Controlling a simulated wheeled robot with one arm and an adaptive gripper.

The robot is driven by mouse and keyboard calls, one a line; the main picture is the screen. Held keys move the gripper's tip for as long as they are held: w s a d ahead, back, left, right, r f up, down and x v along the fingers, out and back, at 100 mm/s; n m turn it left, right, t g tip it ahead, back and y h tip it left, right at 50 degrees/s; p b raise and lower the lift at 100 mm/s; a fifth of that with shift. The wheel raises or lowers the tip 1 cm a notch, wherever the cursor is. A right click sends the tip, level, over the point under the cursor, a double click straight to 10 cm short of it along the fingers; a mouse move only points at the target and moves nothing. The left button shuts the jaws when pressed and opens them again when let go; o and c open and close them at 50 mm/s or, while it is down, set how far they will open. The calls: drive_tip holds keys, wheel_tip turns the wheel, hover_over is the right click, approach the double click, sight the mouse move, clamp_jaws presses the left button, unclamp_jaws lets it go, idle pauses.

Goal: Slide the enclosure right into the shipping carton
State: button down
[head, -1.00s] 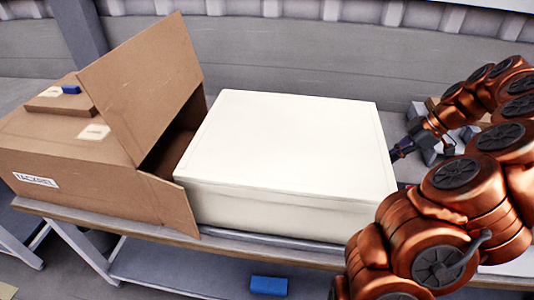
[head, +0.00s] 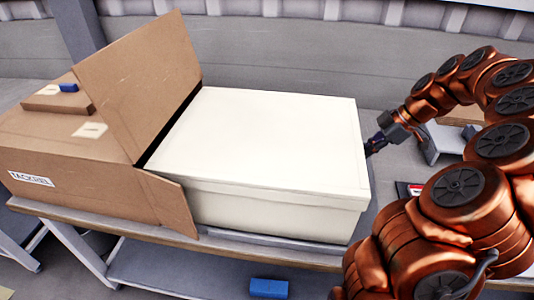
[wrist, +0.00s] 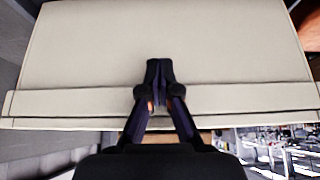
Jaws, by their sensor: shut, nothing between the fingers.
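The enclosure (head: 270,135) is a large cream box lying on the bench, its left end inside the mouth of the shipping carton (head: 85,180). The carton is brown cardboard at the left, with an upper flap raised and a near flap turned outward. My gripper (head: 372,149) is shut and empty at the enclosure's right end, its fingertips at or very near that face. In the wrist view, the shut fingers (wrist: 159,75) point at the enclosure's cream side (wrist: 230,45). Whether they touch is hard to tell. The enclosure's left end is hidden by the carton.
The bench (head: 120,228) runs under both boxes, with its front edge close to them. A small cardboard piece and a blue block (head: 68,87) lie on top of the carton. A blue bin (head: 268,288) is on the lower shelf. A grey fixture (head: 445,140) stands behind my arm.

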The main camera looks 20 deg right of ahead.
drive_tip(key=shift+w+a+b, duration=0.2)
drive_tip(key=shift+w+a, duration=0.85)
drive_tip(key=shift+a, duration=0.9)
drive_tip(key=shift+w+a+b, duration=0.25)
drive_tip(key=shift+w+a, duration=0.85)
drive_tip(key=shift+a, duration=0.85)
drive_tip(key=shift+w+a+b, duration=0.2)
drive_tip(key=shift+w+a, duration=0.85)
drive_tip(key=shift+a, duration=0.9)
drive_tip(key=shift+w+a+p, duration=0.1)
drive_tip(key=shift+w+a, duration=1.55)
drive_tip(key=shift+a, duration=1.4)
drive_tip(key=shift+w+a+p, duration=0.15)
drive_tip(key=shift+w+a, duration=1.55)
drive_tip(key=shift+a, duration=1.4)
drive_tip(key=shift+w+a+p, duration=0.1)
drive_tip(key=shift+w+a, duration=1.55)
drive_tip(key=shift+a, duration=1.5)
drive_tip(key=w+a, duration=0.3)
drive_tip(key=a, duration=0.2)
drive_tip(key=w+a, duration=0.3)
drive_tip(key=a, duration=0.2)
drive_tip(key=w+a, duration=0.3)
drive_tip(key=a, duration=0.3)
drive_tip(key=shift+p, duration=0.35)
